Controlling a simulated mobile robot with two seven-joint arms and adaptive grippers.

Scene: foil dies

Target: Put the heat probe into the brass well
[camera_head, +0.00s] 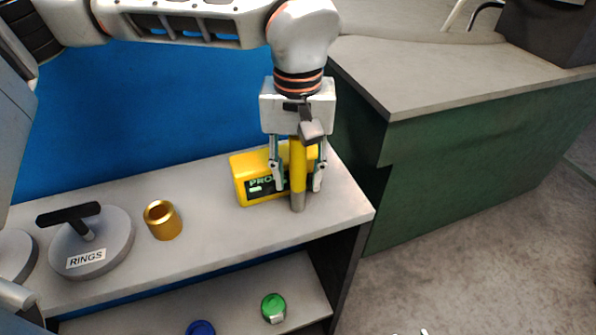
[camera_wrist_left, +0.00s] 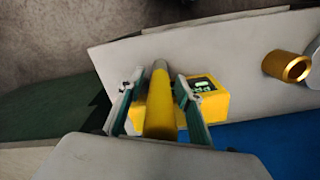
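The heat probe (camera_head: 298,170), a yellow rod with a grey lower end, stands about upright in front of a yellow box marked "PRO" (camera_head: 243,185). My left gripper (camera_head: 298,184) points down with its fingers on either side of the probe. In the left wrist view, the probe (camera_wrist_left: 160,110) lies between the fingers (camera_wrist_left: 160,80) with gaps on both sides, so the gripper looks open. Whether the grey end touches the bench is unclear. The brass well (camera_head: 163,221), a short open-topped cup, stands left of the box. It also shows in the left wrist view (camera_wrist_left: 287,67). My right gripper is not seen.
A grey disc marked "RINGS" (camera_head: 92,243) with a black T-handle stands left of the well. The bench top (camera_head: 215,205) is clear between well and box. A green object (camera_head: 273,307) and a blue one (camera_head: 201,328) are on the lower shelf. A green-sided counter (camera_head: 450,165) stands right.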

